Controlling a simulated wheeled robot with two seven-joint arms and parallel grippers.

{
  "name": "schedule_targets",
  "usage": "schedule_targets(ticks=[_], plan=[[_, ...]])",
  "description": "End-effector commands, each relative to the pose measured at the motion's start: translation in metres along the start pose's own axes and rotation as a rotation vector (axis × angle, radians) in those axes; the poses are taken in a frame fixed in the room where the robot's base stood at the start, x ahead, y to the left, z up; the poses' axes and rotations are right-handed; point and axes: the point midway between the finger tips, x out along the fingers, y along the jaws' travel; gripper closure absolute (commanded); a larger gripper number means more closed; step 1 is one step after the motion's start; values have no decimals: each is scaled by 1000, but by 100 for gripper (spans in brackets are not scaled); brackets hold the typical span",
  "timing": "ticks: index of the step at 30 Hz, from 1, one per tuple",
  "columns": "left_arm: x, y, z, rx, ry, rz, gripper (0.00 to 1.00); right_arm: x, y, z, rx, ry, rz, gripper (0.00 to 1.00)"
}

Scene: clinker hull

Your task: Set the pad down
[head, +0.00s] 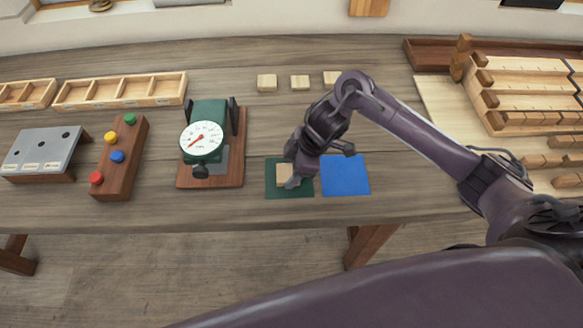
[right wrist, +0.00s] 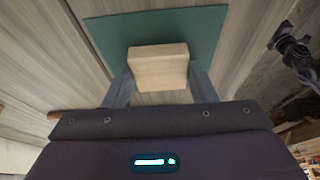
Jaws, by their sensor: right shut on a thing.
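The pad, a small pale wooden block (head: 285,174), is between the fingers of my right gripper (head: 293,176), which is shut on it. The right wrist view shows the pad (right wrist: 158,67) between the two fingers, over the dark green mat (right wrist: 205,25). In the head view the green mat (head: 273,190) lies near the table's front edge, with the pad over its middle. I cannot tell whether the pad touches the mat. The gripper hides part of the pad and mat. My left gripper does not show in the head view.
A blue mat (head: 345,176) lies just right of the green one. A green dial scale (head: 207,135) on a wooden base stands to the left. Three pale blocks (head: 300,82) lie behind. A slatted wooden hull model (head: 525,90) stands at the right. Bare table surrounds the mats.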

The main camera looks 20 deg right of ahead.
Motion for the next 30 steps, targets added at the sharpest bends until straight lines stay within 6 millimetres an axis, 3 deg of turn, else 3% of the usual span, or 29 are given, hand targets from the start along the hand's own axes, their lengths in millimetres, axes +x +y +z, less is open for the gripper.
schedule_targets(ticks=[9, 10, 15, 24, 30], plan=[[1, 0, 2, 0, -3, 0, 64, 2, 0, 1, 0, 0, 1, 70], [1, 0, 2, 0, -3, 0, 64, 3, 0, 1, -1, 0, 1, 47], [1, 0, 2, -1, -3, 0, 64, 2, 0, 1, -1, 0, 1, 26], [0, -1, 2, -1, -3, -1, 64, 0, 0, 0, -1, 1, 1, 26], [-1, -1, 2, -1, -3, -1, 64, -26, 2, -1, -4, 1, 6, 26]])
